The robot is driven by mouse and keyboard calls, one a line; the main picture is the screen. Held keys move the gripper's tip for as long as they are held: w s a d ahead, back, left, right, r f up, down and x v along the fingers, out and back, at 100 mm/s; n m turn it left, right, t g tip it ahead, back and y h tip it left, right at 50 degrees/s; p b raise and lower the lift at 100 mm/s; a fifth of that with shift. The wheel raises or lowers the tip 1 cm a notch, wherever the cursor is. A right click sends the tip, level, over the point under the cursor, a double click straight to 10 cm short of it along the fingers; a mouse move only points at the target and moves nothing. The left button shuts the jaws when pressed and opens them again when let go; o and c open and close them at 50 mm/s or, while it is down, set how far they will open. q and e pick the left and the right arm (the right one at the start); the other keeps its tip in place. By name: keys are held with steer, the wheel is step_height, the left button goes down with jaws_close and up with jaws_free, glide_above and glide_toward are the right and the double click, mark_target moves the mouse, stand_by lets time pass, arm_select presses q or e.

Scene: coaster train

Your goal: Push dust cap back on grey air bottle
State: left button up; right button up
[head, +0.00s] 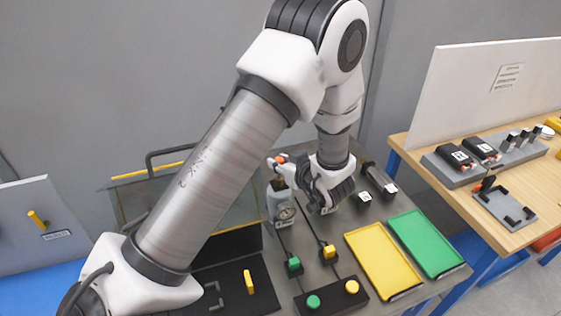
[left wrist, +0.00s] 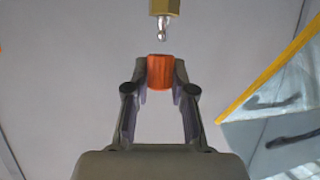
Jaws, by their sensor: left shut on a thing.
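My left gripper (head: 282,165) is shut on the orange dust cap (left wrist: 160,72), which shows between its fingertips in the left wrist view. In that view a brass fitting (left wrist: 164,7) with a small silver nipple (left wrist: 162,30) stands just beyond the cap, with a visible gap between them. In the head view the cap (head: 281,158) is a small orange spot at the fingertips, above the grey air bottle (head: 279,206). The bottle stands upright on the grey table with a round gauge at its front. My left wrist hides part of its surroundings. My right gripper is not in view.
A yellow tray (head: 383,262) and a green tray (head: 428,244) lie right of the bottle. A black button box (head: 331,298) and cabled blocks stand in front of it. A wooden bench (head: 535,192) with holders is at the right.

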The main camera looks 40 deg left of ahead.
mark_target(280, 174)
arm_select(q)
steer(key=shift+p, duration=0.3)
stand_by(0.5)
steer(key=shift+f+b, duration=0.95)
steer(key=shift+f, duration=0.65)
stand_by(0.5)
steer(key=o, duration=0.9)
steer(key=v, duration=0.7)
steer(key=shift+d, duration=0.2)
steer(key=shift+s, duration=0.1)
